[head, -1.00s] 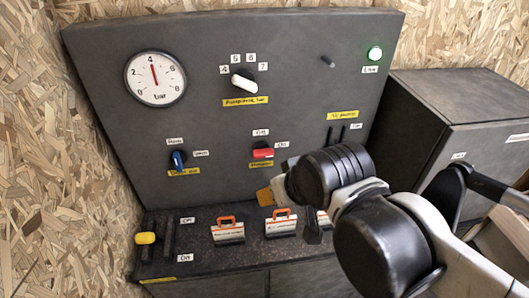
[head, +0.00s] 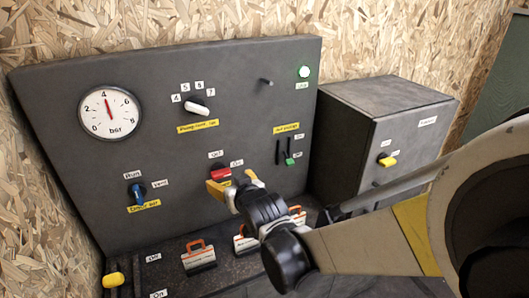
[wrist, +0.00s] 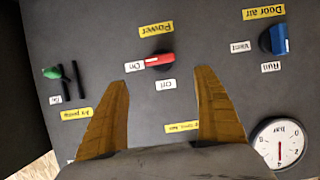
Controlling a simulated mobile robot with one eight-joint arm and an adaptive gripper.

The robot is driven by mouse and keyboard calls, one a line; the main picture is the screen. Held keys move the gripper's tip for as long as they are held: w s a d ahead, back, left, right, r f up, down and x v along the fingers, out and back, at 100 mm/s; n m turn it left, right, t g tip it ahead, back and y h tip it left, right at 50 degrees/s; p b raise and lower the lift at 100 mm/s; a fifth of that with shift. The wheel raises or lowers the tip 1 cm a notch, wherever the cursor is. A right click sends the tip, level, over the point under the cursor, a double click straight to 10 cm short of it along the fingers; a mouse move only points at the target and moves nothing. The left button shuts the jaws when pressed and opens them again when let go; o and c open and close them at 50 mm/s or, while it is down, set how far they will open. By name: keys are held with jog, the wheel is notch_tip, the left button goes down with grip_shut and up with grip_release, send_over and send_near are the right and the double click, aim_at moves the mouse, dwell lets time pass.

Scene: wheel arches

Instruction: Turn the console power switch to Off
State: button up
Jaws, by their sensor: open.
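The console power switch is a red rotary knob (head: 221,174) low in the middle of the grey panel. It also shows in the wrist view (wrist: 160,60) under a yellow "Power" label, its handle lying sideways, in line with the "On" tag (wrist: 134,66). The "Off" tag (head: 215,154) is above it in the head view. My gripper (head: 234,181) is open and empty in front of the knob. In the wrist view its two yellow fingers (wrist: 162,80) are spread, with the knob ahead between their tips, apparently apart from it.
A blue "Door air" knob (head: 137,194) is left of the switch, a white knob (head: 198,107) above, and a green slider (head: 289,159) right. A gauge (head: 110,113) is upper left. A side cabinet (head: 395,130) has a yellow knob.

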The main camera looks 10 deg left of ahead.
aim_at(221, 172)
jog(key=b+x, duration=0.3)
jog(key=x, duration=0.7)
jog(key=shift+w+a+f, duration=0.2)
jog(key=shift+w+a, duration=0.05)
jog(key=c, duration=1.2)
